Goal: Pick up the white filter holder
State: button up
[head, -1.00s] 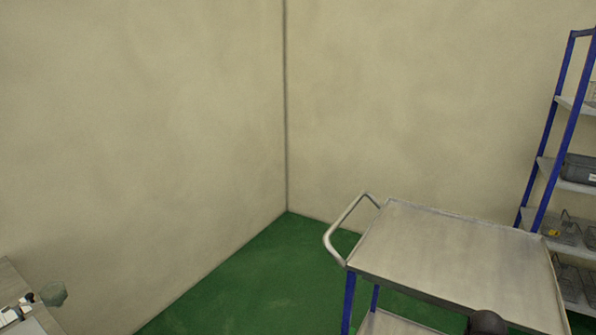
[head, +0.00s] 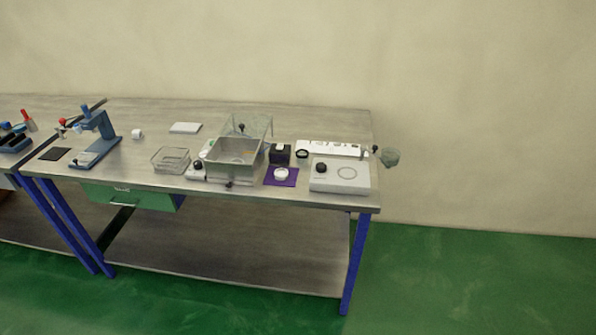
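A small round white piece (head: 281,173), which looks like the white filter holder, lies on a purple mat (head: 268,180) near the front edge of the workbench (head: 330,119). It is too small to make out its details. My gripper is not in view.
Left of the mat stands a metal basin (head: 233,172), then a clear tray (head: 171,160). A black box (head: 280,154) is behind the mat, and a white device (head: 340,178) is to its right. A blue press (head: 97,135) stands farther left. Green floor (head: 450,280) is clear at right.

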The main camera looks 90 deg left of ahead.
aim_at(281, 174)
jog(key=u, duration=1)
jog(key=i, duration=1.2)
jog(key=z, duration=1.25)
jog(key=k, duration=0.1)
jog(key=u, duration=3.4)
